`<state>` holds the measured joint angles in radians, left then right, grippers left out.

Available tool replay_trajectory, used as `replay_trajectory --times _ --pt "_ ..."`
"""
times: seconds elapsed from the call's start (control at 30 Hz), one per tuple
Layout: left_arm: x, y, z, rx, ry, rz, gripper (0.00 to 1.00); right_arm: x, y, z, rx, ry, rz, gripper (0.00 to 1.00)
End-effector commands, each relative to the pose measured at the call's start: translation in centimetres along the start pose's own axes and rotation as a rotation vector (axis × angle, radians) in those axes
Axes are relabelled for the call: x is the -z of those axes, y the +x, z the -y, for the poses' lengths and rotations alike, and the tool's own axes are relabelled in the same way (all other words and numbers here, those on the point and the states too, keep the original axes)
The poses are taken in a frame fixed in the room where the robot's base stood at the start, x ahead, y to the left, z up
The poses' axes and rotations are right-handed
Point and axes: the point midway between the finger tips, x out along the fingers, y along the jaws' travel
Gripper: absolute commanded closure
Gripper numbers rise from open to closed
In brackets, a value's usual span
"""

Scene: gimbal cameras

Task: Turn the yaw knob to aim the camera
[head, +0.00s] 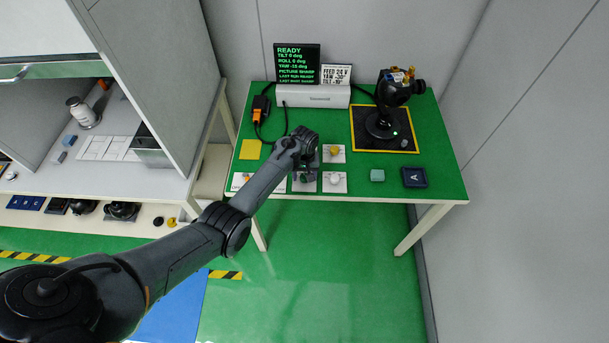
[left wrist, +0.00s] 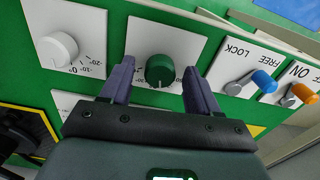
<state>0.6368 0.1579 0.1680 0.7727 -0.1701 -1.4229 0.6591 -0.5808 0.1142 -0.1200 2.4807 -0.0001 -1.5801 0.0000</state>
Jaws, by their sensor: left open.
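My left gripper (left wrist: 159,76) is open, with one finger on each side of a green knob (left wrist: 160,69); gaps show between the fingers and the knob. The knob's name label is not visible. In the head view the gripper (head: 304,168) hides part of this knob's plate. A white knob (left wrist: 58,47) with a degree scale sits beside it, also in the head view (head: 335,179). A yellow knob (head: 335,150) lies behind the white one. The gimbal camera (head: 396,88) stands at the back right. The display (head: 297,64) reads READY, tilt 0, roll 0, yaw -15. My right gripper is not in view.
A sign (head: 336,75) asks for yaw -30, tilt -10. A blue lever (left wrist: 263,81) marked LOCK/FREE and an orange lever (left wrist: 303,93) marked ON stand beside the green knob. A shelf unit stands left.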

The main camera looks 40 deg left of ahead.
Motion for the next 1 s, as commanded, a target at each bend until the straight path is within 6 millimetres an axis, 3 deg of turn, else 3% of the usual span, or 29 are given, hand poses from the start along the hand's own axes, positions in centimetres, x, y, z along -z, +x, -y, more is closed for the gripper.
replay_trajectory --times 0.27,0.63,1.0 --pt "-0.01 0.07 0.01 0.0 0.0 0.0 0.4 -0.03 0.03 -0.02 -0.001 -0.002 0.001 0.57" --pt "-0.03 0.07 0.01 0.0 0.0 0.001 0.95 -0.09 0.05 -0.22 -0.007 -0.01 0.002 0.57" --pt "-0.03 -0.07 0.03 0.001 0.072 0.001 0.95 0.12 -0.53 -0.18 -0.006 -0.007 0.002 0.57"
